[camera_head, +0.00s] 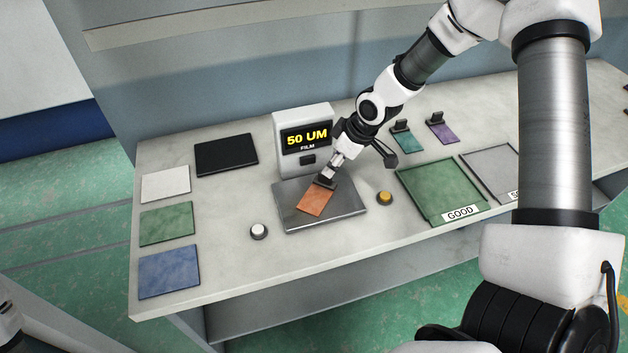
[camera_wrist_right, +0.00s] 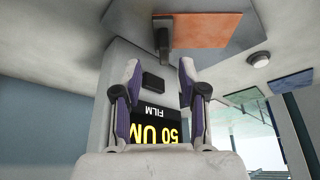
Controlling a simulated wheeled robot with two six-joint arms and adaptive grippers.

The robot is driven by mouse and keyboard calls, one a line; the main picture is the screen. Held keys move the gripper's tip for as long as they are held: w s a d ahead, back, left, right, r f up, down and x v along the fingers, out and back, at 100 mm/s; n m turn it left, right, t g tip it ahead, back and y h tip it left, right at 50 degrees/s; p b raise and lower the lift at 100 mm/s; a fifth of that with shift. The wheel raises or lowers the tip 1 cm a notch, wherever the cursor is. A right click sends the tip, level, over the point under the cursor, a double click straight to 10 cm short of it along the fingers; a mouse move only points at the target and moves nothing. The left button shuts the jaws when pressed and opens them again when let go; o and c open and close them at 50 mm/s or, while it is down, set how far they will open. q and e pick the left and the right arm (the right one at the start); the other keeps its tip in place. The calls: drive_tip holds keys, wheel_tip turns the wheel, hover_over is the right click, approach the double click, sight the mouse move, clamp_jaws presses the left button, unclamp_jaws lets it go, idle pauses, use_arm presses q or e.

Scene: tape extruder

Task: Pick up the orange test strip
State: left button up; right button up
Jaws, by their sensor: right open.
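The orange test strip (camera_head: 314,202) lies on the grey metal plate (camera_head: 352,204) in front of the 50 UM film gauge. It has a dark upright tab at its back edge. In the right wrist view the strip (camera_wrist_right: 200,29) is at the top, with its dark tab (camera_wrist_right: 163,38) just beyond the fingertips and roughly in line with the gap. My right gripper (camera_wrist_right: 160,68) is open and empty, its two fingers apart. In the head view the right gripper (camera_head: 331,170) is just above and behind the strip, partly covering the tab.
The film gauge (camera_head: 303,137) stands close behind the right gripper. A white knob (camera_head: 258,231) and an orange knob (camera_head: 384,198) flank the plate. Teal (camera_head: 408,142) and purple (camera_head: 441,133) strips and a green GOOD tray (camera_head: 427,190) are to the right.

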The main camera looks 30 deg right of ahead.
sight(317, 191)
drive_tip(key=shift+s+a+f, duration=0.15)
drive_tip(key=shift+s+f, duration=0.05)
drive_tip(key=shift+f, duration=0.1)
drive_tip(key=shift+a+f+b, duration=0.15)
drive_tip(key=shift+f+b, duration=0.2)
drive_tip(key=shift+b, duration=0.1)
drive_tip(key=b+x, duration=0.4)
drive_tip(key=shift+w+f, duration=0.25)
drive_tip(key=shift+w, duration=0.05)
drive_tip(key=shift+w+b, duration=0.1)
drive_tip(key=shift+b, duration=0.2)
drive_tip(key=shift+a+r, duration=0.1)
drive_tip(key=shift+r, duration=0.1)
clamp_jaws()
